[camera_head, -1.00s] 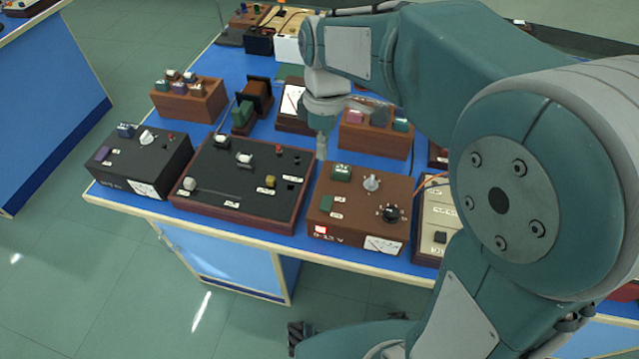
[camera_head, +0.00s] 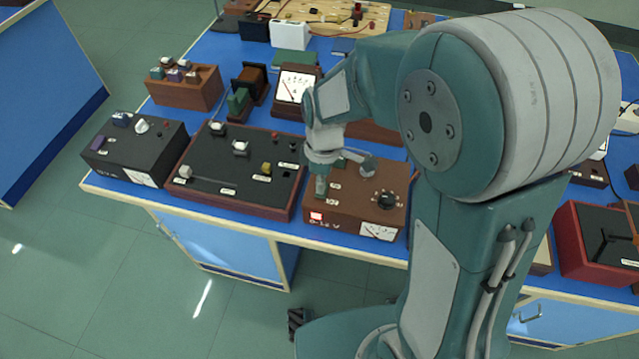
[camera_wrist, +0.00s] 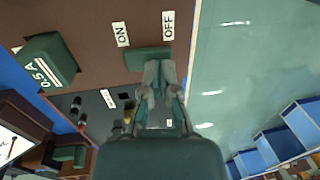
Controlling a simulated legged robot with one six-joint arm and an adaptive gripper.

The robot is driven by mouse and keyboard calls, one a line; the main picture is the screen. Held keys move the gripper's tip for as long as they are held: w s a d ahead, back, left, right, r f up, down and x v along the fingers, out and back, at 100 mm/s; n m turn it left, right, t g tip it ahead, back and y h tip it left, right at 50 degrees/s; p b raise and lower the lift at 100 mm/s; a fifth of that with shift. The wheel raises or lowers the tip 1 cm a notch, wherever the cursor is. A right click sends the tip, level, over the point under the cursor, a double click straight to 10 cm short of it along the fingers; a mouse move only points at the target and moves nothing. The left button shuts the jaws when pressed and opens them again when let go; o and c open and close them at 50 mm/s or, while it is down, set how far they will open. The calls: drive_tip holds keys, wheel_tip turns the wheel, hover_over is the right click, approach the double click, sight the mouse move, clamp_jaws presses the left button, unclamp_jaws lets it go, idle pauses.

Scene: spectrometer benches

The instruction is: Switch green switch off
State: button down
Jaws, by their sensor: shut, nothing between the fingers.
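The green switch (camera_wrist: 145,58) is on the brown power unit (camera_head: 347,213), between the ON label (camera_wrist: 121,34) and the OFF label (camera_wrist: 168,25) in the wrist view. My gripper (camera_wrist: 161,75) is shut and empty, its fingertips right at the switch's edge and overlapping it toward the OFF side; I cannot tell whether they touch. In the head view my gripper (camera_head: 321,190) is low over the front left of the unit and hides the switch. Which way the switch is tilted is unclear.
A green 0.5 A block (camera_wrist: 47,62) stands on the same unit. A black panel in a brown frame (camera_head: 235,178) is left of it, and a black box (camera_head: 135,148) farther left. A meter (camera_head: 295,90) stands behind. The blue bench's front edge is close.

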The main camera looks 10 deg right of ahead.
drive_tip(key=shift+d+f, duration=0.2)
drive_tip(key=shift+f, duration=0.05)
drive_tip(key=shift+a, duration=0.15)
drive_tip(key=shift+s+a+f, duration=0.1)
drive_tip(key=shift+a, duration=0.15)
drive_tip(key=shift+d, duration=0.25)
drive_tip(key=shift+w+d+r, duration=0.15)
drive_tip(key=shift+w+r, duration=0.05)
drive_tip(key=shift+w, duration=0.55)
